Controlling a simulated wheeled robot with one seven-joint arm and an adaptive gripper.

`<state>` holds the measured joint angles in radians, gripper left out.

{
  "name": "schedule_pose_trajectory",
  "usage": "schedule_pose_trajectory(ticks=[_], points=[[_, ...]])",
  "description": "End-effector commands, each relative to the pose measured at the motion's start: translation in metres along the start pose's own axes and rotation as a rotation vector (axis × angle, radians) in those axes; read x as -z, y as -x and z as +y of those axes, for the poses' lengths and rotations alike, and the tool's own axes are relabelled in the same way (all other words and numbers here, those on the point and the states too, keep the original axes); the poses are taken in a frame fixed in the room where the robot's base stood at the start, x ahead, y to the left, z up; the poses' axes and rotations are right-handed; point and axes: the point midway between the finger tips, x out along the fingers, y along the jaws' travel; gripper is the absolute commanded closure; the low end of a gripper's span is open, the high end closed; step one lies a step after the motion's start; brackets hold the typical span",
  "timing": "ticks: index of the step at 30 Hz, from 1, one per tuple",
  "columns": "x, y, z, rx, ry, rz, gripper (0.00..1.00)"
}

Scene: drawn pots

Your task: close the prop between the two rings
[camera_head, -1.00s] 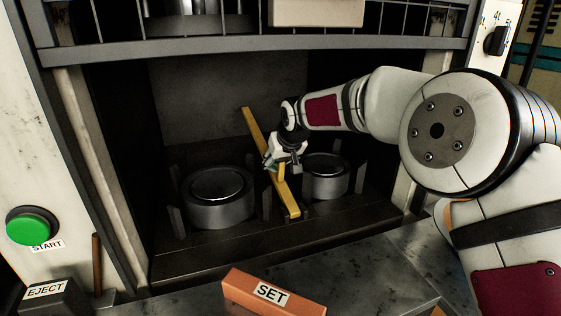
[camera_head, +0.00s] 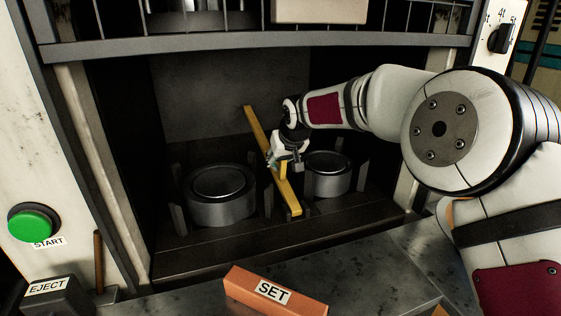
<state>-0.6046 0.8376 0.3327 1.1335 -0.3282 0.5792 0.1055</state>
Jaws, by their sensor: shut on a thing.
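The prop is a long yellow bar (camera_head: 289,196) that leans back at a slant between the two rings, inside the dark chamber. The left ring (camera_head: 221,208) is a grey metal cylinder with a round top. The right ring (camera_head: 328,184) is a similar cylinder, partly behind my gripper. My gripper (camera_head: 281,168) is at the middle of the bar, shut on a short yellow piece at its side that looks like its handle. My fingers and wrist cover part of the bar, so the exact grip is hard to see.
Dark upright posts (camera_head: 178,207) stand beside the rings. A grey crossbar (camera_head: 260,45) runs over the chamber opening. In front are an orange SET block (camera_head: 245,288), an EJECT block (camera_head: 60,300) and a green START button (camera_head: 30,226). My arm enters from the right.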

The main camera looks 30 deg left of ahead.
Motion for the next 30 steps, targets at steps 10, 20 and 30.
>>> schedule_pose_trajectory(ticks=[10, 20, 30], points=[[-0.004, -0.001, 0.002, -0.003, 0.002, -0.012, 1.00], [-0.002, 0.000, 0.001, -0.002, 0.001, -0.006, 0.31], [0.000, 0.020, 0.001, -0.002, 0.001, -0.001, 0.31]])
